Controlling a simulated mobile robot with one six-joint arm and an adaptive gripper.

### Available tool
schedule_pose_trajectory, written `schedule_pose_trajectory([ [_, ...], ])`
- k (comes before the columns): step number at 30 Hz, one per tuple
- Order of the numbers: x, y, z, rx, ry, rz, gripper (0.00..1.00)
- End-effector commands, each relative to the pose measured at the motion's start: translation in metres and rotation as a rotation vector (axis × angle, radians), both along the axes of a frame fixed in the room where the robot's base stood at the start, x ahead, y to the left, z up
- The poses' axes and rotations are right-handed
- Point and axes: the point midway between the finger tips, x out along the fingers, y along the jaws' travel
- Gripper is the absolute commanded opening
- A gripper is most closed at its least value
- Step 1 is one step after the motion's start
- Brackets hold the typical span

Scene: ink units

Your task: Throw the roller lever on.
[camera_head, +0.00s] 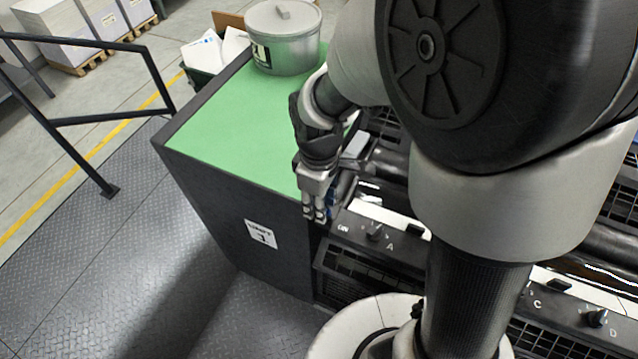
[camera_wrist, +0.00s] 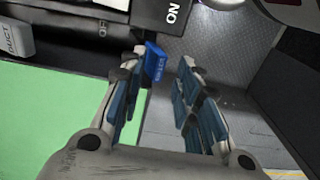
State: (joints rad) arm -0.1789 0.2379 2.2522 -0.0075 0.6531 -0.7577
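The roller lever shows as a small blue handle (camera_wrist: 154,62) with pale lettering in the wrist view. It lies at the tip of my left finger, at the near side of the gap between the fingers; whether it touches the finger I cannot tell. A dark panel (camera_wrist: 150,15) beside it bears an "ON" mark. My gripper (camera_wrist: 164,60) is open, with two blue-padded fingers apart and nothing clasped between them. In the head view my gripper (camera_head: 315,213) points down at the green-topped cabinet's corner, by the "ON" mark; a bit of blue (camera_head: 332,203) shows just behind its fingers.
The green cabinet top (camera_head: 225,125) holds a grey lidded pot (camera_head: 284,45). Dark knobs, including one by "A" (camera_head: 375,232), line the machine to the right. A black handrail (camera_head: 105,117) stands at left. The tread-plate floor (camera_head: 110,250) is clear.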

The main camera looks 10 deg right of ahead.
Motion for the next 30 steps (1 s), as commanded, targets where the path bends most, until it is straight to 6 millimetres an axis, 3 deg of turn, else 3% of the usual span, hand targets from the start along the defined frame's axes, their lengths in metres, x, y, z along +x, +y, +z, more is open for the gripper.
schedule_pose_trajectory([
  [6,0.003,0.001,0.049,0.002,-0.008,0.001,0.3],
  [12,0.002,0.001,0.078,0.001,-0.003,0.001,0.3],
  [30,0.001,0.001,0.088,0.001,-0.005,-0.005,0.3],
])
